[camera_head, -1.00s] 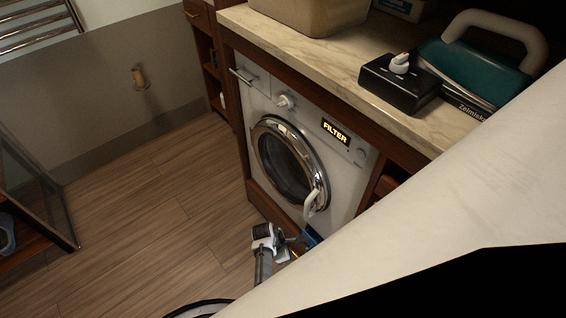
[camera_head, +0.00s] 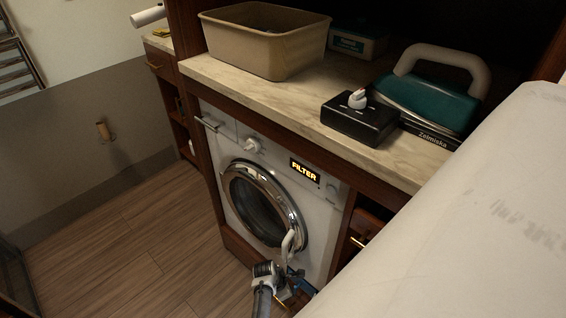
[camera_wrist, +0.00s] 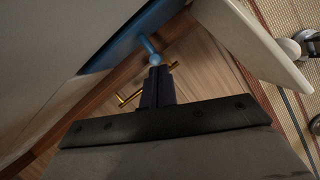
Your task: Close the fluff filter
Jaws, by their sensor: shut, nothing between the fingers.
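The white washing machine (camera_head: 328,222) stands under the counter, with its round door (camera_head: 266,206) shut and a lit FILTER sign (camera_head: 304,171). At its lower right front, the blue fluff filter part (camera_head: 301,284) shows partly behind my arm. In the wrist view, the blue filter (camera_wrist: 125,48) sits at the machine's front, with a small blue knob (camera_wrist: 148,45) sticking out. A white flap (camera_wrist: 255,45) stands out to the right of it. My gripper (camera_wrist: 158,72) is shut and empty, its tips right at the knob's end; whether they touch, I cannot tell.
A gold bar handle (camera_wrist: 130,98) lies close beside my fingers. A beige bin (camera_head: 240,50), a black box (camera_head: 350,122) and a teal case (camera_head: 430,105) stand on the counter (camera_head: 290,107). Wooden floor (camera_head: 150,255) to the left is clear.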

